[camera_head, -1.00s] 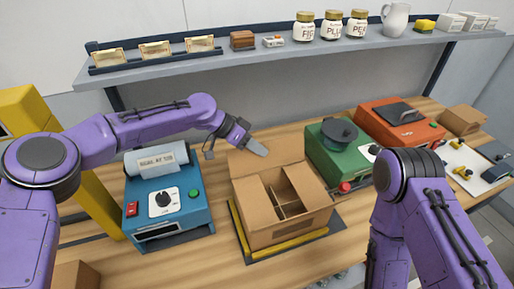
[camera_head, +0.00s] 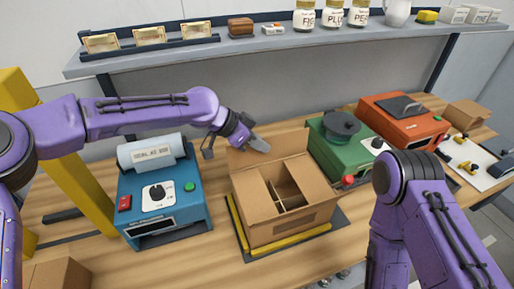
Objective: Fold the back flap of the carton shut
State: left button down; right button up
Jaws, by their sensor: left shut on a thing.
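The brown carton (camera_head: 290,225) sits in the middle of the bench. Its left flap (camera_head: 258,192) and right flap (camera_head: 310,179) lie folded inward, with a gap between them showing a divider inside. The back flap (camera_head: 285,147) stands up at the far side of the carton. My left gripper (camera_head: 257,142) is at the upper left part of the back flap and is shut on it. My right arm is in the lower right, but its gripper is out of view.
A blue machine (camera_head: 180,196) with a grey roll stands left of the carton, a green machine (camera_head: 345,155) close on its right. A red-orange machine (camera_head: 408,124) is farther right. A yellow-edged base (camera_head: 290,246) lies under the carton. A shelf (camera_head: 260,50) with jars runs along the back.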

pick_arm(q)
jog(key=shift+s+d+f+m+t+y+b, duration=0.15)
jog(key=shift+s+m+t+b, duration=0.1)
jog(key=shift+s+t+b, duration=0.25)
jog(key=shift+s+d+r+m+t+y+b, duration=0.1)
jog(key=shift+s+m+t+y+b, duration=0.15)
jog(key=shift+t+b, duration=0.35)
jog(key=shift+s+d+f+m+t+y+b, duration=0.15)
jog(key=shift+s+m+t+b, duration=0.2)
jog(key=shift+b, duration=0.4)
jog(key=shift+r, duration=0.1)
jog(key=c, duration=1.3)
grip_release()
jog(key=shift+c, duration=0.2)
jog(key=b+v, duration=0.2)
jog(key=v, duration=0.8)
jog(key=shift+a, duration=0.2)
